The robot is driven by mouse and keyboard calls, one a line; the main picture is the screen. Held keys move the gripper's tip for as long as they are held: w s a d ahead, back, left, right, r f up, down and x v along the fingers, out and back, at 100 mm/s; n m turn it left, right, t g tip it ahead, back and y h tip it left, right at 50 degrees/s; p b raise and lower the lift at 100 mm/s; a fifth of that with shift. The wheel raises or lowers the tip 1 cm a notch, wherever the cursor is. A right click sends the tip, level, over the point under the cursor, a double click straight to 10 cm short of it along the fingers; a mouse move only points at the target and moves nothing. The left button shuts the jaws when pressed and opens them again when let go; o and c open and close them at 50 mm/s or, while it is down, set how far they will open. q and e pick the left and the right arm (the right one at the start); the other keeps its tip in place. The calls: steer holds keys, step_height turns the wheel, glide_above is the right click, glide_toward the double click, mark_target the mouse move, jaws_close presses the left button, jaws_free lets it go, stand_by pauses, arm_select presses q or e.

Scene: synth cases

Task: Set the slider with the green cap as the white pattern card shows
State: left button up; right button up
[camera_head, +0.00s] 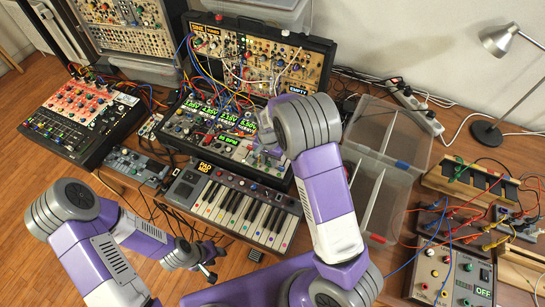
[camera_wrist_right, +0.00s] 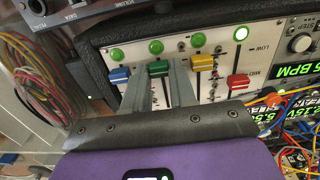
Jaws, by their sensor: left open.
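The green slider cap (camera_wrist_right: 158,68) shows in the right wrist view, between a blue cap (camera_wrist_right: 119,76) and a yellow cap (camera_wrist_right: 203,62). A red cap (camera_wrist_right: 238,82) sits lower at the right. My right gripper (camera_wrist_right: 160,78) has one finger on each side of the green cap and appears shut on it. In the head view, my right wrist hides the gripper and the sliders. My left gripper (camera_head: 208,264) is open and empty, in front of the keyboard. I cannot make out the white pattern card in either view.
Cables hang close on the right of the panel. The keyboard (camera_head: 232,208) lies in front, a clear divided bin (camera_head: 385,160) to the right, and a mixer (camera_head: 80,120) at left.

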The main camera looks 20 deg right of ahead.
steer(key=o, duration=0.4)
steer(key=shift+a, duration=0.1)
step_height(320, 180, up, 8)
steer(key=shift+f+p, duration=0.2)
steer(key=shift+p, duration=0.5)
